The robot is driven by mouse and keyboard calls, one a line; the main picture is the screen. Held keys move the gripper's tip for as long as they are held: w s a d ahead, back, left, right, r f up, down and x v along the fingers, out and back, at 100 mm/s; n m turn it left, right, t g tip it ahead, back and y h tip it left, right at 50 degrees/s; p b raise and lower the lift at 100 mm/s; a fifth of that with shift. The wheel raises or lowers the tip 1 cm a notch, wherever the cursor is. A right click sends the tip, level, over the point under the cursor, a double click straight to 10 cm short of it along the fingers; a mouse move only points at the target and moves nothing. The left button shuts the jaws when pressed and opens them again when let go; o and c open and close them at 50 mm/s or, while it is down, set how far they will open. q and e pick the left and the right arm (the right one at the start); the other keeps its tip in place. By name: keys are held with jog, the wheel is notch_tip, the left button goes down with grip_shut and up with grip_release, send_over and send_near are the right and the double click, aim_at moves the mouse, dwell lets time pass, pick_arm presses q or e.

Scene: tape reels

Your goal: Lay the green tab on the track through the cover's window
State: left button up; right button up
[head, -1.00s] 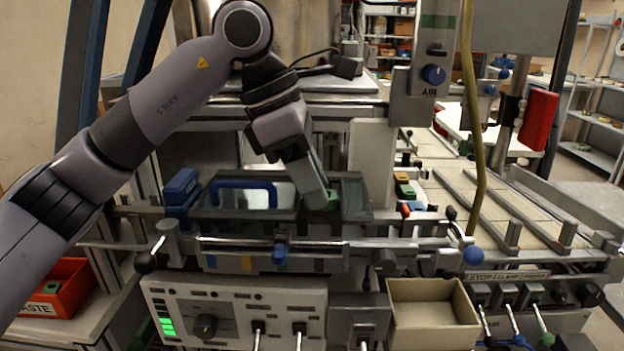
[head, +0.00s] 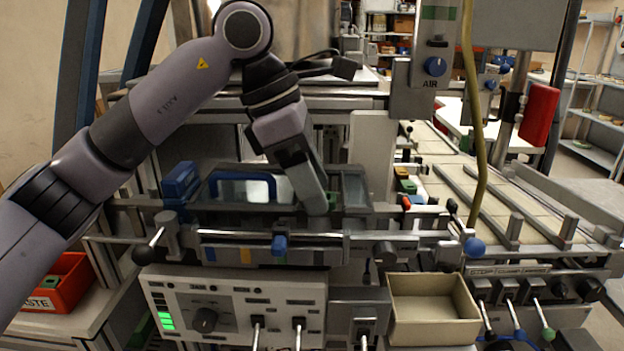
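My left gripper (head: 316,204) points down into the machine's dark-framed cover (head: 354,190), near the middle of the head view. A small patch of green, which looks like the green tab (head: 332,201), shows just right of the fingertips and is mostly hidden behind them. I cannot tell whether the fingers hold it or only stand beside it. A clear panel with a blue handle (head: 243,179) lies to the left of the gripper. The track under the cover is hidden from this angle. My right gripper is not in view.
A beige open box (head: 432,309) stands at front right, beside the control panel (head: 236,309). A red waste bin (head: 62,284) is at left. Coloured pieces (head: 406,187) lie right of the cover.

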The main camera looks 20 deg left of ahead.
pick_arm(q)
jog(key=shift+r, duration=0.3)
jog(key=p+v, duration=0.1)
jog(key=v, duration=1.1)
jog(key=shift+r, duration=0.3)
